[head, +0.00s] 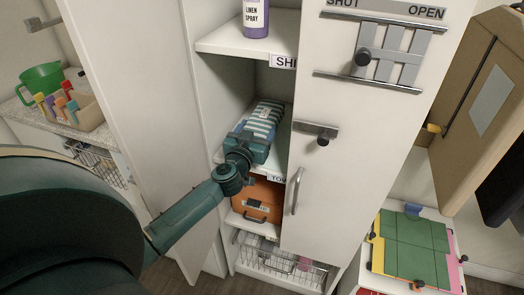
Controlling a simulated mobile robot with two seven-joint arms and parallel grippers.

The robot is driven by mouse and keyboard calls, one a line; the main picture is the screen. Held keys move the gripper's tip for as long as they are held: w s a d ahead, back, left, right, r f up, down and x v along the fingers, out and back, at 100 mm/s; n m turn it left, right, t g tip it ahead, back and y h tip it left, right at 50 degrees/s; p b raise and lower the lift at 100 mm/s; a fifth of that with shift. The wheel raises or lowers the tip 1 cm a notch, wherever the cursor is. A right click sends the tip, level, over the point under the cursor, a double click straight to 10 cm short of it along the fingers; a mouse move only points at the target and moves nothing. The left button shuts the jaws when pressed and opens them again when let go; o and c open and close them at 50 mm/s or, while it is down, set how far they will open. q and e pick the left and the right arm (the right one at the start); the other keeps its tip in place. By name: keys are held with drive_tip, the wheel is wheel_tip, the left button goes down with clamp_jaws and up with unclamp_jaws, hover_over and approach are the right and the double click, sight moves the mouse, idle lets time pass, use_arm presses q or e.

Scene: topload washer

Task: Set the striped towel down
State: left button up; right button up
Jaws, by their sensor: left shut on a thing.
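The striped towel (266,112), teal and white with a small label, is a folded bundle inside the tall white cabinet, at the middle shelf (277,158). My left gripper (252,140) reaches in from the left and is shut on the towel's near end. The gripper hides that end and its fingertips. I cannot tell whether the towel's underside touches the shelf. My right gripper is not in view.
Above is a shelf with a purple linen spray bottle (256,18). Below are an orange case (262,198) and a wire basket (275,262).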

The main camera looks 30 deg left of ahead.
use_arm(q)
drive_tip(key=shift+f, duration=0.3)
wheel_tip(320, 180, down, 4)
drive_tip(key=b, duration=0.5)
drive_tip(key=shift+b, duration=0.35)
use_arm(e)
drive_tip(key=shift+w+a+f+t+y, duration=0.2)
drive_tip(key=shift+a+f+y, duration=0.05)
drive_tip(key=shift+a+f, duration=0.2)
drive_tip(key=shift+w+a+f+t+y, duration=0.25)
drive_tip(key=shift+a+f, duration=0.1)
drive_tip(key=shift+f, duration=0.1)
use_arm(q)
drive_tip(key=shift+f, duration=0.15)
drive_tip(key=o, duration=0.9)
drive_tip(key=shift+o, duration=0.5)
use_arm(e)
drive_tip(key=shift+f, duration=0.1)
